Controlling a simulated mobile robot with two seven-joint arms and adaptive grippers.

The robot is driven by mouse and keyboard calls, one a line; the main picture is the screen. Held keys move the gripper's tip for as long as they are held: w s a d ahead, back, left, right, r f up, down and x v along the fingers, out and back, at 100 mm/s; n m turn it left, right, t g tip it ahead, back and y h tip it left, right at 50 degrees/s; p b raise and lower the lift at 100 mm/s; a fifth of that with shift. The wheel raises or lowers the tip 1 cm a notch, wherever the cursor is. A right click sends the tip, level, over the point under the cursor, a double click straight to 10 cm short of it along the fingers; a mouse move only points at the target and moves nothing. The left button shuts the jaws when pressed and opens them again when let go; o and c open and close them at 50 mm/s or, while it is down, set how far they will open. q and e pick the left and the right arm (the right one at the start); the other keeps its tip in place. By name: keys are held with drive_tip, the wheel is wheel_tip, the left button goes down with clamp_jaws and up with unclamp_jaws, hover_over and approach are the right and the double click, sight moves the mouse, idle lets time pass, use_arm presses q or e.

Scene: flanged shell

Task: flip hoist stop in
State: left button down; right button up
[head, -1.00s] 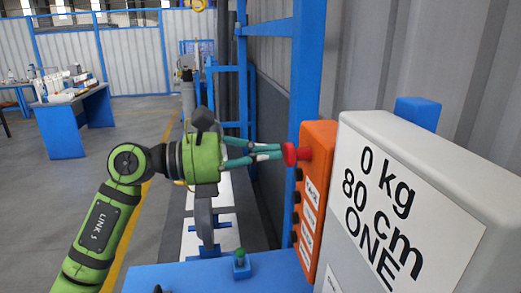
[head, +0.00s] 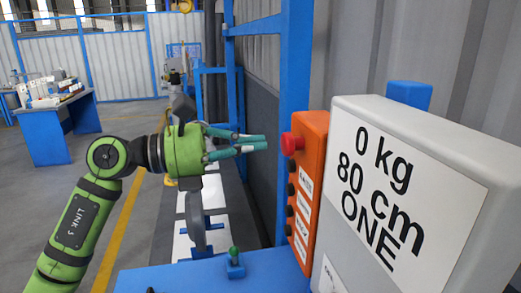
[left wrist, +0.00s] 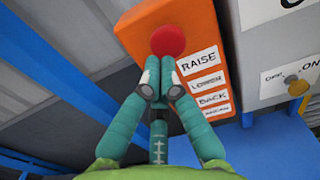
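The red mushroom stop button (head: 291,143) sits at the top of the orange control box (head: 308,190). It also shows in the left wrist view (left wrist: 167,40), above the label RAISE. I cannot tell whether it is pressed in. My left gripper (head: 266,142) points at the button from the left, with a small gap between fingertips and button. Its teal fingertips (left wrist: 157,84) are together with nothing visible between them. In the wrist view they overlap the box face just below the button. My right gripper is not in view.
A grey cabinet (head: 430,200) reading "0 kg 80 cm ONE" stands right of the box. A blue post (head: 294,70) rises behind the box. A small green-topped lever (head: 234,256) stands on a blue surface below. Open floor lies to the left.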

use_arm(q)
drive_tip(key=s+a+b, duration=0.2)
drive_tip(key=a+b, duration=0.2)
drive_tip(key=a, duration=0.7)
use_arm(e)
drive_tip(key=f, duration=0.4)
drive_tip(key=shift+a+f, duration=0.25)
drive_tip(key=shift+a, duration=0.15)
